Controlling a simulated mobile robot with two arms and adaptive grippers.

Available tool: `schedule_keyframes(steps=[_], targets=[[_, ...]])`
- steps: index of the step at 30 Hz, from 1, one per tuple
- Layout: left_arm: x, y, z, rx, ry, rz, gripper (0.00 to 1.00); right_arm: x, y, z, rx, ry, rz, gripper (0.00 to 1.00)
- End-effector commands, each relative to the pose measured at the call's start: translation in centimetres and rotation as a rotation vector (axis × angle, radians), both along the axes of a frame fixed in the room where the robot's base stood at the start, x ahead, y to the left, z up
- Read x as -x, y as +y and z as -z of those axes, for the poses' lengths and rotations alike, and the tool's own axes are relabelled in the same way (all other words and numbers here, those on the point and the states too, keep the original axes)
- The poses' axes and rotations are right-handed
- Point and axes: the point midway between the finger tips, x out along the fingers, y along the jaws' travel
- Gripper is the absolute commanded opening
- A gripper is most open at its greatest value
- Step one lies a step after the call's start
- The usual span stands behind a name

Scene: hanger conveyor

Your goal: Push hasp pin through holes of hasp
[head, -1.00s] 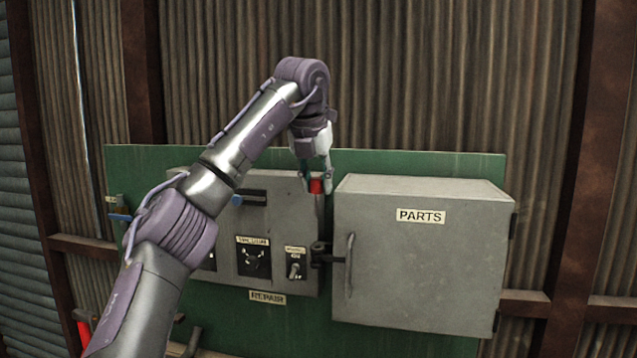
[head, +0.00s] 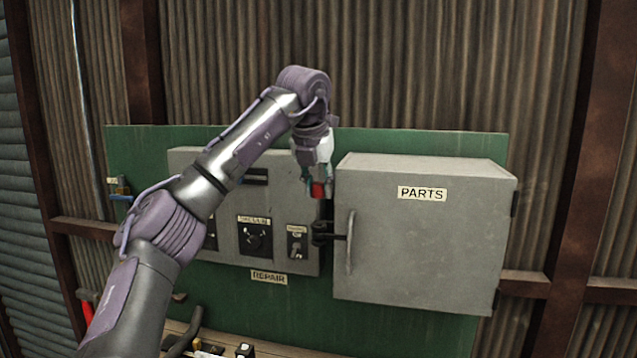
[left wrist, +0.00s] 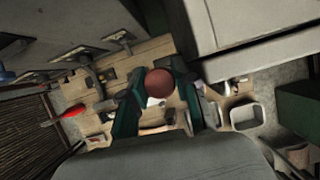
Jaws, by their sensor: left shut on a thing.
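The black hasp (head: 323,233) is at the left edge of the grey PARTS box (head: 430,240), left of its door handle. My left gripper (head: 318,184) points down above the hasp, in the gap between the box and the grey control panel. It is shut on the red-topped hasp pin (head: 318,190). In the left wrist view the pin's round red-brown end (left wrist: 159,83) sits between the green fingers. The pin's lower part and the hasp holes cannot be made out. My right gripper is not in view.
The grey control panel (head: 228,233) with black switches stands close on the left. A green backboard (head: 400,317) is behind both. Below is a wooden bench (head: 225,345) with tools and small items. The space above the box is clear.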

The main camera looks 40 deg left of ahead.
Motion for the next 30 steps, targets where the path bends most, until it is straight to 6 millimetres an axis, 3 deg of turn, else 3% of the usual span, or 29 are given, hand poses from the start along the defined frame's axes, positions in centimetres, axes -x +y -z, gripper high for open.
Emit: schedule_keyframes(steps=[30], targets=[[0.01, 0.04, 0.9, 0.0, 0.0, -0.001, 0.0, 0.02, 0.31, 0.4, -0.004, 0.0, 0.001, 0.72]])
